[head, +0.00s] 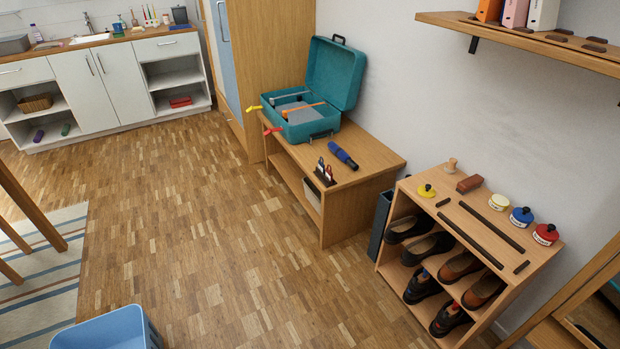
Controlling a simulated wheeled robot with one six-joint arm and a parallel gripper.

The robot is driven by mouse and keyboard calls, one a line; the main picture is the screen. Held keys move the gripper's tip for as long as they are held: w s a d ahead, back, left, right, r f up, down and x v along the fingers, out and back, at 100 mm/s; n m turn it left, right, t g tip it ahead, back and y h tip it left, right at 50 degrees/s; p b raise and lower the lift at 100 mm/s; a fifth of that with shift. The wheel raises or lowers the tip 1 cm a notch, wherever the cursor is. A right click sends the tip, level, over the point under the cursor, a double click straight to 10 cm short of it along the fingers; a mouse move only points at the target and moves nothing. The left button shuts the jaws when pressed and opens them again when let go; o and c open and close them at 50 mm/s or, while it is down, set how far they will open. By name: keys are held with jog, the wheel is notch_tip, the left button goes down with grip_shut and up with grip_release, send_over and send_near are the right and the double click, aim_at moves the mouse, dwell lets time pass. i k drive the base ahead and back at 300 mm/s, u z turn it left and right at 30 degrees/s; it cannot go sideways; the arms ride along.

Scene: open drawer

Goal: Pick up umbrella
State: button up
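A dark blue object that looks like a folded umbrella (343,156) lies on top of a low wooden bench (375,160), near its right end. It lies at a slant, with nothing covering it. A small dark holder with red-and-white items (325,173) stands just in front of it, to its lower left. My gripper is not in view.
A shoe rack (465,225) with tins and brushes on top is to the right, and a dark bin (381,222) stands between. A blue container (105,332) is at lower left. The parquet floor before the bench is clear.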

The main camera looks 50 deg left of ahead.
aim_at(340, 152)
jog(key=z, duration=1.6)
jog(key=k, duration=0.1)
jog(key=u, duration=3.05)
jog(key=i, duration=1.55)
jog(key=z, duration=0.45)
